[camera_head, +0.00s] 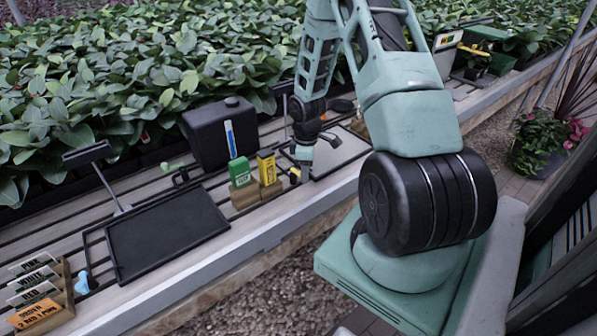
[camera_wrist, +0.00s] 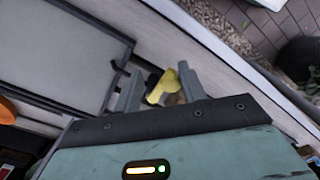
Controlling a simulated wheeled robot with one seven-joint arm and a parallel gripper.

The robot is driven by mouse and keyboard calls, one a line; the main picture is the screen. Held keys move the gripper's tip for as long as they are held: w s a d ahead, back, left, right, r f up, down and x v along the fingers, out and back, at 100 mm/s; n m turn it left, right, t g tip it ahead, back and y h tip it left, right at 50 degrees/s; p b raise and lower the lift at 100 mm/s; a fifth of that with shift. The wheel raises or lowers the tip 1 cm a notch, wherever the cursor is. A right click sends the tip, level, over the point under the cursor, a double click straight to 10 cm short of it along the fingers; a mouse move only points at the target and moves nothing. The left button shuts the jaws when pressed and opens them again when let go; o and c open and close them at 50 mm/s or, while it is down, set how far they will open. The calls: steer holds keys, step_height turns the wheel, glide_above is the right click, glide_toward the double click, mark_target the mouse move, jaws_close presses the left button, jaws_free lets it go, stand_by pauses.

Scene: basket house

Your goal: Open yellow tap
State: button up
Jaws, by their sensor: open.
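The yellow tap (camera_wrist: 165,86), with a black part on its left, shows between the two grey fingers of my gripper (camera_wrist: 159,72) in the wrist view. The fingers stand apart, one on each side of the tap; I cannot tell whether either touches it. In the head view my gripper (camera_head: 303,170) points down at the front edge of the planter bench. A small black and yellow piece (camera_head: 294,176) shows just left of it, partly hidden; it looks like the same tap.
A green box (camera_head: 240,172) and a yellow box (camera_head: 267,168) stand on a wooden holder left of my gripper. A grey-topped tray (camera_head: 340,150) lies to its right. A black tank (camera_head: 218,132) and a black tray (camera_head: 165,235) are farther left. Dense plants fill the back.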

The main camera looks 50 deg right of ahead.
steer(key=shift+w+d+p, duration=0.25)
steer(key=shift+w+d, duration=0.3)
steer(key=shift+d, duration=0.35)
steer(key=shift+w+d+p, duration=0.2)
steer(key=shift+w+d, duration=0.35)
steer(key=shift+d, duration=0.3)
steer(key=shift+w+d+p, duration=0.25)
steer(key=shift+w+d, duration=0.3)
steer(key=shift+d, duration=0.35)
steer(key=shift+a, duration=0.1)
steer(key=shift+s+a, duration=0.15)
steer(key=shift+a, duration=0.05)
step_height(320, 180, up, 7)
steer(key=p, duration=0.6)
